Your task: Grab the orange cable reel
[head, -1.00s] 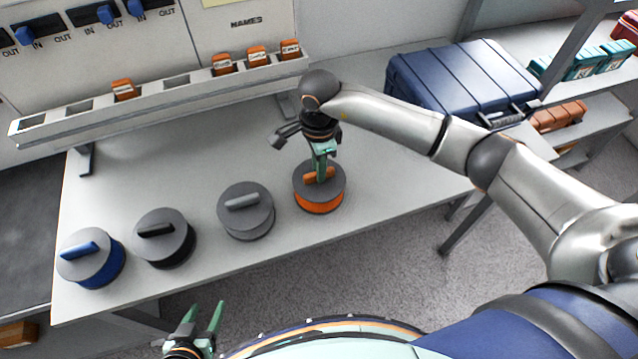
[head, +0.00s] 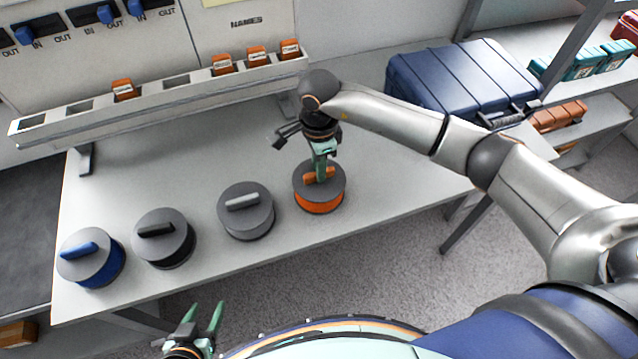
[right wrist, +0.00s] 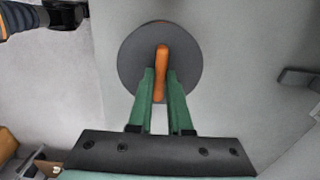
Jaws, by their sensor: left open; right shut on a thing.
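The orange cable reel (head: 318,205) stands on the table, with a grey top disc and an orange handle. In the right wrist view its grey disc (right wrist: 135,60) and upright orange handle (right wrist: 162,62) show from above. My right gripper (head: 320,172) comes down from above and is shut on the orange handle. In the right wrist view its two green fingers (right wrist: 161,82) lie on either side of the handle's near end. The reel appears to rest on the table. My left gripper (head: 203,318) is open and empty, in front of the table's front edge.
A grey reel (head: 247,222), a black reel (head: 176,252) and a blue reel (head: 104,272) stand in a row to the left. A slotted rail (head: 200,88) with orange tags runs behind. A blue case (head: 460,75) sits at the back right. Table surface (head: 220,150) behind the reels is clear.

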